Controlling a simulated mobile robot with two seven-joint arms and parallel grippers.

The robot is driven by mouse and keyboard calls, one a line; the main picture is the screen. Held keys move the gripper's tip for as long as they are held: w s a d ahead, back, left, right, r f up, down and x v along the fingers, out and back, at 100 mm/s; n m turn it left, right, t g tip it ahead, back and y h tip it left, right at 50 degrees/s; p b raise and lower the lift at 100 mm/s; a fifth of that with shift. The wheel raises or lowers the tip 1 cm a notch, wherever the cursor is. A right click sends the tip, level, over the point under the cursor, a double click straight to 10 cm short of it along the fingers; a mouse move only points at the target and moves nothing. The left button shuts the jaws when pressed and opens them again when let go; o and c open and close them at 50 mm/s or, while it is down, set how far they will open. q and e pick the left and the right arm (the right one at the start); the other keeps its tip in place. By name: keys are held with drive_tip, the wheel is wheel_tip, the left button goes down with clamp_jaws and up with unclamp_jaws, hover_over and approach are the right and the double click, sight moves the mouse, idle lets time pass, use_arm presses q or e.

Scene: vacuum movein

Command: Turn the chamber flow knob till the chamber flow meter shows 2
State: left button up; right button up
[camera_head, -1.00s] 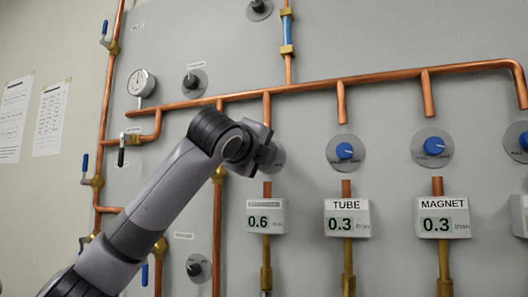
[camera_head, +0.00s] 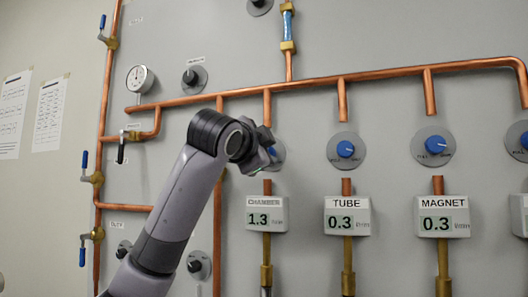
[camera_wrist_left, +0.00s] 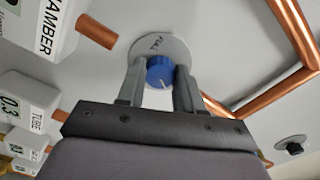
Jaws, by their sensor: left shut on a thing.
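The chamber flow meter (camera_head: 266,214) is a white box with a green display reading 1.3 in the head view. The blue chamber flow knob (camera_wrist_left: 160,71) sits on a round grey plate marked FULL in the left wrist view. My left gripper (camera_wrist_left: 161,73) is shut on this knob, one finger on each side. In the head view my left gripper (camera_head: 262,158) covers most of the knob and its plate. My right gripper is not in view.
The tube meter (camera_head: 347,216) and the magnet meter (camera_head: 443,217) both read 0.3, with blue knobs (camera_head: 345,148) above them. Copper pipes (camera_head: 330,81) run across the wall close around my left gripper. A round gauge (camera_head: 140,78) is at the upper left.

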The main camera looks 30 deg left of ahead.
use_arm(q)
drive_tip(key=shift+n, duration=0.9)
drive_tip(key=o, duration=1)
drive_tip(key=shift+o, duration=0.2)
drive_tip(key=shift+s, duration=0.1)
drive_tip(key=b+v, duration=0.2)
drive_tip(key=v, duration=0.5)
